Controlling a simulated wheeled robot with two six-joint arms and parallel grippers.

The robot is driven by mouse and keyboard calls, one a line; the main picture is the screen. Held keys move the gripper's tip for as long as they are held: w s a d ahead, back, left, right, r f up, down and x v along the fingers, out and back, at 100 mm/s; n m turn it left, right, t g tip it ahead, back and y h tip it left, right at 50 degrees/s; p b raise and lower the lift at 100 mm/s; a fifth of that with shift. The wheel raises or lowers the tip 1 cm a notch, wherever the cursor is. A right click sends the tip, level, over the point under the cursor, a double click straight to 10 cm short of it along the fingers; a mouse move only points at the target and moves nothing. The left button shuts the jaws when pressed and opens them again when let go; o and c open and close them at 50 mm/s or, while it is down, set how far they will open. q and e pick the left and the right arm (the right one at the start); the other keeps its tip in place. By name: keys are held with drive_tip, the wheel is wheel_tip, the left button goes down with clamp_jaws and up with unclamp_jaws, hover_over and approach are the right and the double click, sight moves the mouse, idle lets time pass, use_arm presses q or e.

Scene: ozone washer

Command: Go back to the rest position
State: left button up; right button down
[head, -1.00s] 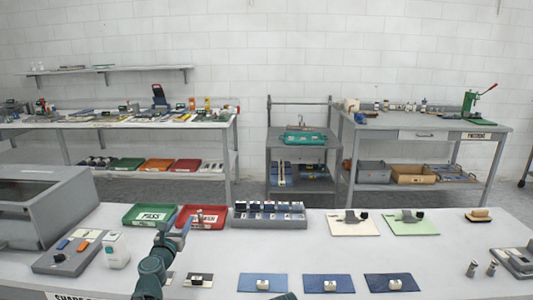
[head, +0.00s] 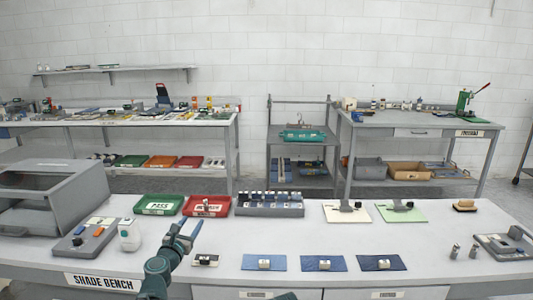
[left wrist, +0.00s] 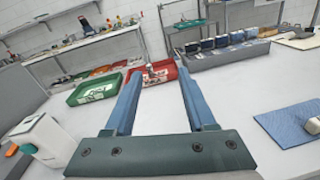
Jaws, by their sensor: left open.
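My left gripper (head: 184,234) is open and empty, held above the front bench (head: 350,235). In the left wrist view its two blue fingers (left wrist: 158,78) stand well apart with nothing between them. In the head view it is in front of the red tray (head: 206,206) and the green PASS tray (head: 158,204). It looks apart from the things on the bench. Its teal arm rises from the bottom edge. My right gripper does not show; a small teal piece at the bottom middle may be part of my other arm.
A grey machine (head: 50,200) is at the far left. A grey rack (head: 270,208) stands behind. Several blue mats (head: 323,263) lie along the front edge. The bench's middle is clear.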

use_arm(q)
drive_tip(key=s+d+f+m+g+h+p, duration=0.2)
drive_tip(key=s+d+m+g+h+p, duration=0.3)
drive_tip(key=d+m, duration=0.55)
drive_tip(key=s+d+f+m+g+h+p, duration=0.15)
drive_tip(key=s+d+m+g, duration=0.35)
drive_tip(key=d+m, duration=0.5)
drive_tip(key=s+d+f+m+g+y+p, duration=0.2)
drive_tip(key=s+m, duration=0.2)
drive_tip(key=s, duration=0.2)
drive_tip(key=s+d+f+m+g+y+p, duration=0.1)
drive_tip(key=s+d+f+m+g+p, duration=0.15)
drive_tip(key=s, duration=0.25)
drive_tip(key=s+a+m+g+y+p, duration=0.1)
drive_tip(key=s+a+m+y, duration=0.2)
drive_tip(key=s+m, duration=0.1)
drive_tip(key=s+a+r+m+g+y+p, duration=0.1)
drive_tip(key=s+a+m+g+y+p, duration=0.1)
drive_tip(key=s, duration=0.5)
drive_tip(key=a+m+y, duration=0.1)
drive_tip(key=m+y, duration=0.1)
drive_tip(key=m, duration=0.1)
drive_tip(key=shift+s+a+m, duration=0.15)
drive_tip(key=shift+a+m, duration=0.15)
drive_tip(key=shift+a, duration=0.1)
